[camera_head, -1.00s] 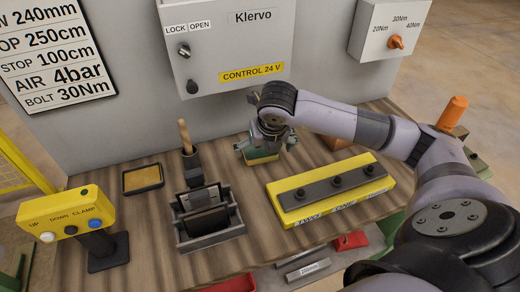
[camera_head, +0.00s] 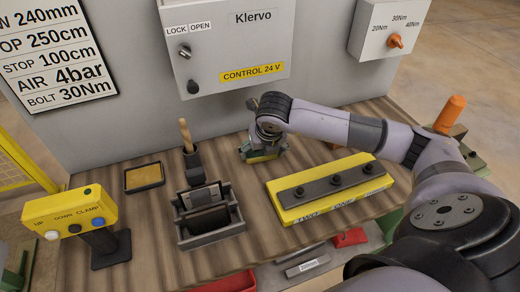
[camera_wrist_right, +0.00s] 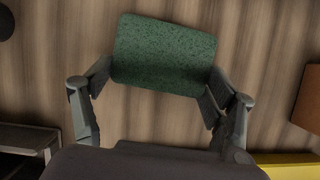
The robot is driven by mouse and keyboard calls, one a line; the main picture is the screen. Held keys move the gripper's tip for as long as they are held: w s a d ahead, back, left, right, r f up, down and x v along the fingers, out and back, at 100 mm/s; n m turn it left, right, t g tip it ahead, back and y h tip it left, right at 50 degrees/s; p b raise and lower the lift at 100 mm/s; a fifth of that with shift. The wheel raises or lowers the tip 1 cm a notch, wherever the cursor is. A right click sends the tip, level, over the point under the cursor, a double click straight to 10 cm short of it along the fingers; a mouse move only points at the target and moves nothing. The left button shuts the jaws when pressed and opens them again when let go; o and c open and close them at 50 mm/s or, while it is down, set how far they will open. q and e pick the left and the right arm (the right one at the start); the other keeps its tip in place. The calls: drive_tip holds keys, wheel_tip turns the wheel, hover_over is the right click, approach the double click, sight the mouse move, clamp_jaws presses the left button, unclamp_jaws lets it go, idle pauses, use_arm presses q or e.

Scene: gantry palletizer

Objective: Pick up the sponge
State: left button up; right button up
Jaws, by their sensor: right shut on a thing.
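The sponge has a green, speckled top in the right wrist view (camera_wrist_right: 165,52) and a yellow lower edge in the head view (camera_head: 263,159). It is near the back of the wooden table, below the control cabinet. My right gripper (camera_wrist_right: 158,88) is shut on it, one finger at each side. In the head view my right gripper (camera_head: 263,147) covers much of the sponge from above. I cannot tell whether the sponge touches the table. My left gripper is not in view.
A yellow block with a dark bar (camera_head: 290,215) lies right of the sponge. A dark rack (camera_head: 212,240) stands in front left, with a wooden-handled brush (camera_head: 191,155) behind it. A shallow tray (camera_head: 128,188) and yellow button box (camera_head: 70,196) are further left. The cabinet (camera_head: 228,95) is behind.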

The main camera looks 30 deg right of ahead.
drive_tip(key=shift+r, duration=0.15)
drive_tip(key=shift+r+b, duration=0.2)
drive_tip(key=shift+b, duration=0.15)
drive_tip(key=shift+s+a+r, duration=0.1)
drive_tip(key=shift+s, duration=0.2)
drive_tip(key=shift+s+a+b, duration=0.2)
drive_tip(key=shift+s+b, duration=0.25)
drive_tip(key=shift+s, duration=0.2)
drive_tip(key=shift+s+a+b, duration=0.2)
drive_tip(key=shift+s+b, duration=0.2)
drive_tip(key=shift+s, duration=0.2)
drive_tip(key=shift+v, duration=0.8)
wheel_tip(320, 180, up, 13)
drive_tip(key=shift+b, duration=0.4)
